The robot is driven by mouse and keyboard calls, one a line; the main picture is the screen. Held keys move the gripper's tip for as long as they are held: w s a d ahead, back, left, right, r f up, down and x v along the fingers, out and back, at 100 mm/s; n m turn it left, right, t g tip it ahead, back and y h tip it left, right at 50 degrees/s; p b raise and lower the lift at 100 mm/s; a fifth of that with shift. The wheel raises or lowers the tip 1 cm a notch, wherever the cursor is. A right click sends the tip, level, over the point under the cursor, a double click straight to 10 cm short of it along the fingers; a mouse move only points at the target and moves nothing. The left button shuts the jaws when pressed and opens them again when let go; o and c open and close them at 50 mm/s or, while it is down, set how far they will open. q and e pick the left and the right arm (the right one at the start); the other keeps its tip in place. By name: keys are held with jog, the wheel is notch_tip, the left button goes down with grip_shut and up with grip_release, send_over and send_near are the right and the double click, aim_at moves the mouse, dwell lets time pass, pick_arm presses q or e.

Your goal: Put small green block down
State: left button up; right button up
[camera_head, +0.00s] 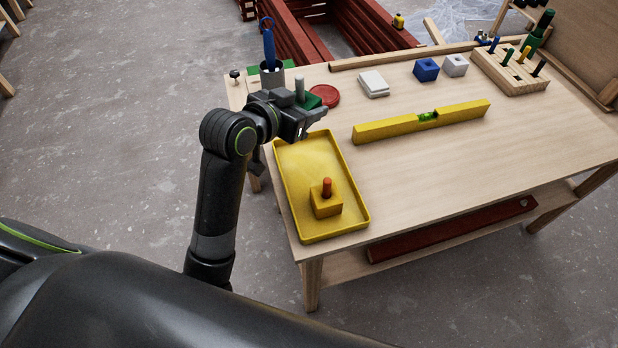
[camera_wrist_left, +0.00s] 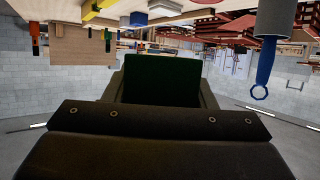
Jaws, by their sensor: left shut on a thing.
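My left gripper (camera_head: 304,117) is over the far left part of the table, just beyond the far end of the yellow tray (camera_head: 364,214). It is shut on the small green block (camera_head: 314,100), which is partly hidden by the gripper. In the left wrist view the dark green face of the block (camera_wrist_left: 162,78) fills the space between the fingers. I cannot tell whether the block touches the table. My right gripper is not in view.
A grey cup (camera_head: 272,77) with a blue tool and a red disc (camera_head: 325,96) are close to the gripper. A yellow block (camera_head: 325,204) with an orange peg sits in the tray. A yellow level (camera_head: 420,121) lies mid-table. The front right tabletop is clear.

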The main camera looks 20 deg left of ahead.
pick_arm(q)
notch_tip(320, 180, down, 5)
jog(key=w+d+m+g+h+b, duration=0.1)
jog(key=d+m+g+h, duration=0.1)
jog(key=m+h, duration=0.1)
send_over(312, 162)
notch_tip(312, 162, down, 7)
jog(key=shift+w+r+b, duration=0.1)
jog(key=shift+r+b, duration=0.05)
jog(key=shift+b, duration=0.2)
notch_tip(312, 162, down, 3)
jog(key=shift+f, duration=0.1)
jog(key=shift+f+t, duration=0.15)
jog(key=shift+t, duration=0.15)
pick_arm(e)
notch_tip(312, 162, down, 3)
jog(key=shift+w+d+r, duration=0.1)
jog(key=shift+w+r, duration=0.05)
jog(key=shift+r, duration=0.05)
pick_arm(q)
jog(key=shift+f, duration=0.1)
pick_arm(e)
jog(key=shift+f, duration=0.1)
pick_arm(q)
jog(key=shift+f+b, duration=0.15)
jog(key=shift+b, duration=0.25)
jog(key=o, duration=0.8)
jog(key=shift+o, duration=0.9)
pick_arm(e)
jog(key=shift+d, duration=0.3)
